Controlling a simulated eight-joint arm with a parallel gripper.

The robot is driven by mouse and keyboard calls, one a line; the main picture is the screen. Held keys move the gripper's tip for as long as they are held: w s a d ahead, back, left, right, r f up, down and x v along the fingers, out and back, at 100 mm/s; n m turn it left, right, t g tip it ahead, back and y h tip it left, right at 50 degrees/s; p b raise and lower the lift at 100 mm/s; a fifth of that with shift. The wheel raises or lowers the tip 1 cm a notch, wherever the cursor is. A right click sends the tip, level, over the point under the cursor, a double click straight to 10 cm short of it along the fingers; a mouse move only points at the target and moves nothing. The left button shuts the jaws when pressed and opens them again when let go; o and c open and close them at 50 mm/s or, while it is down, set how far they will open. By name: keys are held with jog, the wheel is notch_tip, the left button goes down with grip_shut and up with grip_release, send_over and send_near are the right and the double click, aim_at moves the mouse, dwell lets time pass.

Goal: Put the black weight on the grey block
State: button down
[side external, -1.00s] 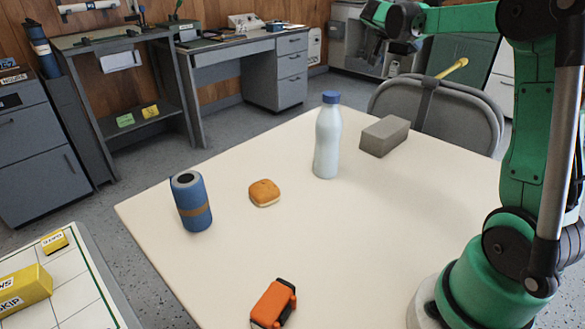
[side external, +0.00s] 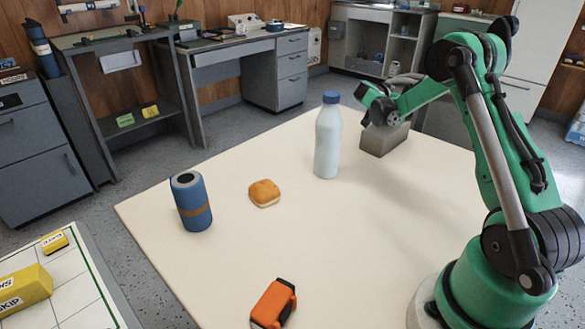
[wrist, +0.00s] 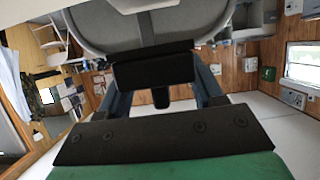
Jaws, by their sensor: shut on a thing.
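The grey block (side external: 388,141) lies on the cream table, to the right of the white bottle in the side external view. My gripper (side external: 381,112) is at the block's upper edge in that view and covers part of its top. In the wrist view, my gripper (wrist: 160,92) has its two fingers on either side of a dark shape, which I take to be the black weight (wrist: 153,70). The gripper is shut on it. In the side external view the weight blends with the dark gripper. I cannot tell whether it touches the block.
A white bottle with a blue cap (side external: 328,140) stands close left of the block. A blue can (side external: 191,203), a bun (side external: 264,193) and an orange-and-black item (side external: 273,304) are on the table (side external: 340,250).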

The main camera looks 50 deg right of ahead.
jog(key=shift+f, duration=2.1)
jog(key=shift+f, duration=0.2)
jog(key=shift+c, duration=0.6)
grip_release()
jog(key=shift+r, duration=0.1)
jog(key=shift+r, duration=0.15)
jog(key=v, duration=0.5)
notch_tip(320, 180, up, 7)
